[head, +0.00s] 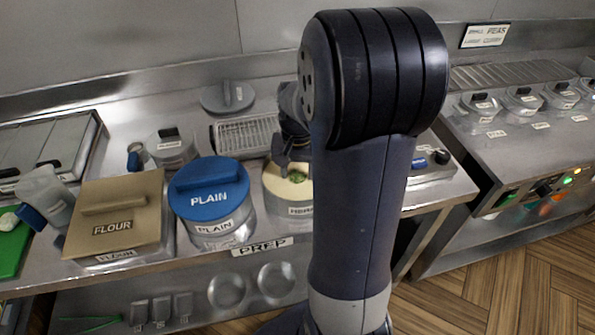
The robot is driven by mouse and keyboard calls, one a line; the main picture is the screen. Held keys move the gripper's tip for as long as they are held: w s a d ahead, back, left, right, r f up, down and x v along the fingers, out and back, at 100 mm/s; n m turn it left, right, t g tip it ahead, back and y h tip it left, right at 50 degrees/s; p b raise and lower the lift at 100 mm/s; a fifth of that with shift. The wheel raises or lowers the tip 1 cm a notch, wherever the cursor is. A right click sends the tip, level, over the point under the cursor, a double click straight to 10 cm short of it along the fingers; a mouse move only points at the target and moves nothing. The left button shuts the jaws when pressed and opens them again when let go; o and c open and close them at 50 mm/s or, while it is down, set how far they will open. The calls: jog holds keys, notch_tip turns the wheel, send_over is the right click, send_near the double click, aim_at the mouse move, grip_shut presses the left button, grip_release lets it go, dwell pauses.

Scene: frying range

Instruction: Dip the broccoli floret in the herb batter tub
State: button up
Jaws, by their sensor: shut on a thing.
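My arm covers the right side of the tub.
Left of the herb tub stand the plain tub with its blue lid (208,185) and the flour bin with a tan lid (115,210). A wire rack (245,136) and a loose grey lid (228,95) lie behind. Fryers with several lidded pots (480,103) stand right, across a floor gap.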

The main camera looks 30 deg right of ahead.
jog(key=shift+r+p, duration=3.05)
jog(key=shift+r, duration=1)
notch_tip(320, 180, up, 3)
jog(key=p, duration=0.2)
jog(key=shift+p, duration=0.3)
